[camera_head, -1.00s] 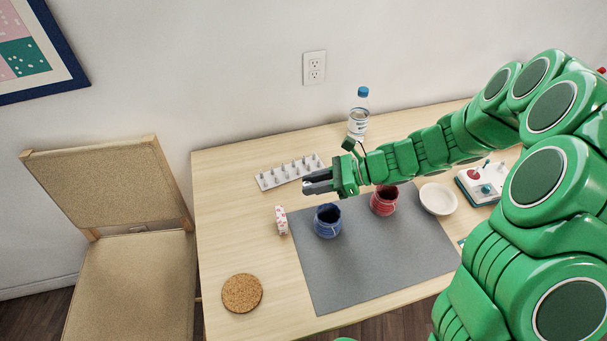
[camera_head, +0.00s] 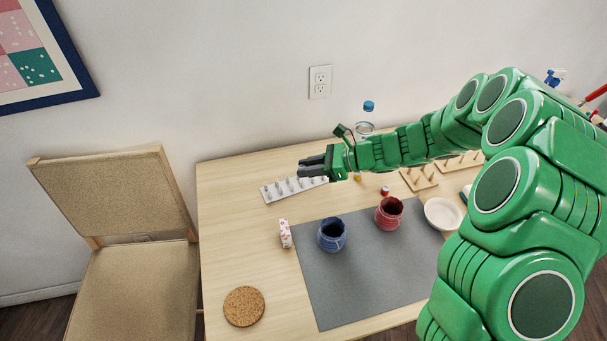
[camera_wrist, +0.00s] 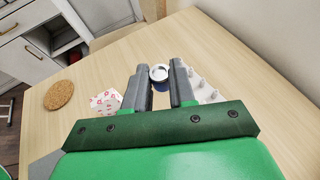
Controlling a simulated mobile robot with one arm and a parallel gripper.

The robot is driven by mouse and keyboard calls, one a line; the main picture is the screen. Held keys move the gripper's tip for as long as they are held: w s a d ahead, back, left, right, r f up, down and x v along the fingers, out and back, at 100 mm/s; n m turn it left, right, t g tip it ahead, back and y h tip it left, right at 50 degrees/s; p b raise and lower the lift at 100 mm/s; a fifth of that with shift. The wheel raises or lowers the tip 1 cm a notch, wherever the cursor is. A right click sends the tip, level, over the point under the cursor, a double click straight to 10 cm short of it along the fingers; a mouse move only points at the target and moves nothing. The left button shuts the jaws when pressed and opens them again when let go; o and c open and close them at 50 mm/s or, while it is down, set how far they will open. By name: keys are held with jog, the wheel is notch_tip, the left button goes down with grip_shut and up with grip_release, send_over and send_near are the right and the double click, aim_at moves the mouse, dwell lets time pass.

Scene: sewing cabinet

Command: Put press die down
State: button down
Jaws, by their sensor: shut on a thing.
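My gripper (camera_head: 303,167) is over the back of the table, just above the white peg rack in the head view. In the wrist view, my gripper (camera_wrist: 160,82) is shut on a small round piece, which I take to be the press die (camera_wrist: 159,74). It has a silvery ring-like top and a dark blue side, and it sits between the fingertips. The head view does not show it clearly; the fingers hide it.
The white peg rack (camera_head: 271,194) lies under my gripper. A patterned white-and-red block (camera_head: 285,233), a cork disc (camera_head: 243,306), a blue pot (camera_head: 331,235) and a red pot (camera_head: 389,213) stand nearer. A bottle (camera_head: 368,106) is behind my arm.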

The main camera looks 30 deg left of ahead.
jog(key=shift+w+a+f, duration=0.7)
jog(key=shift+w+f, duration=0.05)
jog(key=shift+f, duration=0.35)
jog(key=shift+w+a+f, duration=0.65)
jog(key=shift+w+f, duration=0.1)
jog(key=shift+f, duration=0.4)
jog(key=shift+w+a+f, duration=0.7)
jog(key=shift+w+f, duration=0.05)
jog(key=shift+f, duration=1.75)
jog(key=shift+f, duration=0.4)
jog(key=c, duration=0.9)
grip_release()
jog(key=shift+c, duration=0.2)
jog(key=shift+r, duration=0.1)
jog(key=shift+r, duration=0.2)
jog(key=shift+w+d+r, duration=0.1)
jog(key=shift+d+r, duration=0.15)
jog(key=shift+d, duration=0.05)
jog(key=v, duration=1.1)
jog(key=shift+d, duration=0.15)
